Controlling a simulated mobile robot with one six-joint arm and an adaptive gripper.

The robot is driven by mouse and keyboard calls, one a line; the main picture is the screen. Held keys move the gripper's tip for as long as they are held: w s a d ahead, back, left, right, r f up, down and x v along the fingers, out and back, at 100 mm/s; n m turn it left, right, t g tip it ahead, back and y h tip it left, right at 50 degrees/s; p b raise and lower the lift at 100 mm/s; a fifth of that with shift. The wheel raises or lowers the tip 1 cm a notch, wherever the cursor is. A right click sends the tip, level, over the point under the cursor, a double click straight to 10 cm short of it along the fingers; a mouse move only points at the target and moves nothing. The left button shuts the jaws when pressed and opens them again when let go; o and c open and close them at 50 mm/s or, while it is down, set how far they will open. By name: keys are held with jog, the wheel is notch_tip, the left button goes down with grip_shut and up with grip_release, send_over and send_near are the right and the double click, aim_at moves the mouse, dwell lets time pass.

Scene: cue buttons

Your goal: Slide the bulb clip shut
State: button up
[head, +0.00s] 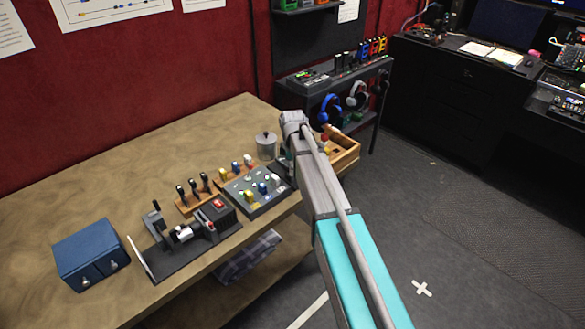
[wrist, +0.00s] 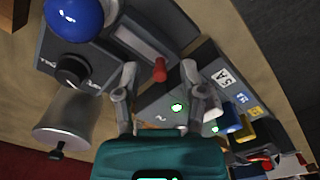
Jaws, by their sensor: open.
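No part is clearly recognisable as the bulb clip. In the wrist view, a grey panel (wrist: 112,62) carries a blue ball (wrist: 78,16), a black knob (wrist: 72,70) and a pale slot strip with a red knob (wrist: 159,69) at its end. My gripper (wrist: 159,78) is open and empty, with its two fingers apart. The red knob appears between the fingertips; contact cannot be told. In the head view my arm hides most of this panel and my gripper. A black apparatus (head: 178,255) with a silver cylinder (head: 183,233) and a red button (head: 218,204) stands on the bench.
A button box (head: 268,207) with coloured knobs sits left of my arm. A lidded metal pot (head: 266,147) is behind it. Black-handled levers (head: 182,193) and a blue cabinet (head: 90,255) stand farther left. A wooden tray (head: 345,155) is at right. The bench's back left is clear.

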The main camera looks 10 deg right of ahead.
grip_shut()
jog(key=shift+w+d, duration=0.6)
jog(key=shift+d, duration=0.2)
grip_release()
jog(key=shift+s+a, duration=0.1)
